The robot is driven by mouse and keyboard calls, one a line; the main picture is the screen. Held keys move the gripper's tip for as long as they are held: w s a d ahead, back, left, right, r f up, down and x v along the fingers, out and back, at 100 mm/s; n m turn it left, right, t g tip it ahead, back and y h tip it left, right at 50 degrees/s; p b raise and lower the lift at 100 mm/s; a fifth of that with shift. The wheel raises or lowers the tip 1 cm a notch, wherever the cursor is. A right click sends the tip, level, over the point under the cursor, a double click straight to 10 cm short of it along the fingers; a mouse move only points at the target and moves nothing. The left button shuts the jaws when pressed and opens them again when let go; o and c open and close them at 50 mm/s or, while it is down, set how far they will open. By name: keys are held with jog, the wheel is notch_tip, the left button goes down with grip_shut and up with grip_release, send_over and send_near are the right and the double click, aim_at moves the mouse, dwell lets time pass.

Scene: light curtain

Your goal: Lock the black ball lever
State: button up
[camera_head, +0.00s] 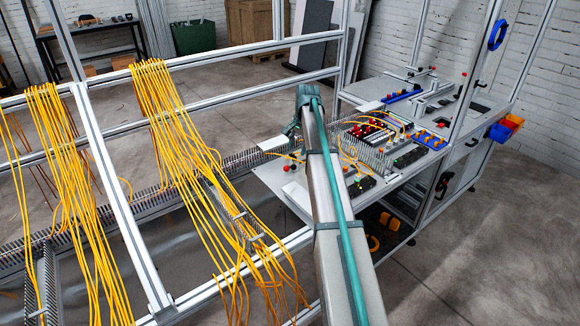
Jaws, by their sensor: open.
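My arm reaches from the bottom centre up to the workbench (272,178) and covers part of it. The gripper at its end cannot be made out; the arm hides that area. I cannot single out the black ball lever for certain. A dark knob-like part (443,182) shows on the bench's front side at the right. Small dark parts also show on the raised worktop (488,100) farther back, too small to identify. Whether any lever is locked cannot be told.
Yellow cables (180,150) hang over a metal frame at the left. The bench holds red and black parts (372,131), a blue tray (430,139) and wires. An upright post (478,75) stands at the right. Floor at lower right is free.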

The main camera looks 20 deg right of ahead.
aim_at(294, 165)
jog(key=f, duration=0.3)
jog(key=w+f+p, duration=0.1)
jog(key=f, duration=0.2)
jog(key=f+p, duration=0.1)
jog(key=f, duration=0.2)
jog(key=shift+w+a+f, duration=0.15)
jog(key=shift+a+f, duration=0.05)
jog(key=shift+a, duration=0.2)
grip_shut()
